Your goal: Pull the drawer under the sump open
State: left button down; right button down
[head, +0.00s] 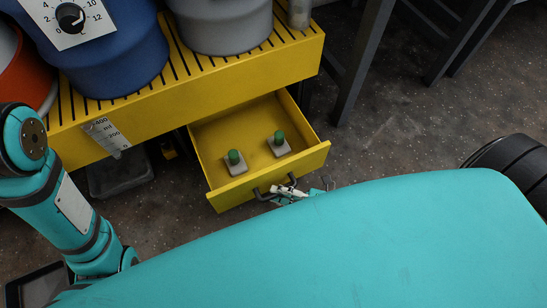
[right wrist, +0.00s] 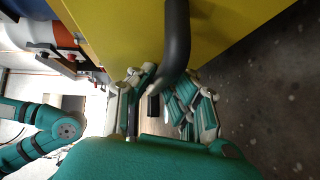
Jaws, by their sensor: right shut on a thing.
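The yellow drawer (head: 240,187) under the yellow sump (head: 205,90) is pulled out, with its inside showing. Two green-topped grey pieces, a left one (head: 235,160) and a right one (head: 279,142), stand in it. My right gripper (head: 289,190) is shut on the dark drawer handle (head: 263,193) at the drawer's front. In the right wrist view the black handle (right wrist: 177,45) reaches down between the fingers of my right gripper (right wrist: 168,90). My left arm shows at the left, but its gripper is out of view.
A blue drum (head: 115,55), a grey drum (head: 220,25) and an orange one (head: 25,70) stand on the sump's slatted top. A dark bin (head: 118,176) sits on the floor left of the drawer. Dark frame legs (head: 362,60) stand to the right, with bare floor in front.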

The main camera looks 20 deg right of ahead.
jog(key=shift+s+r, duration=0.15)
jog(key=shift+s, duration=0.3)
jog(key=c, duration=1.3)
grip_release()
jog(key=shift+s, duration=0.1)
jog(key=v, duration=1.2)
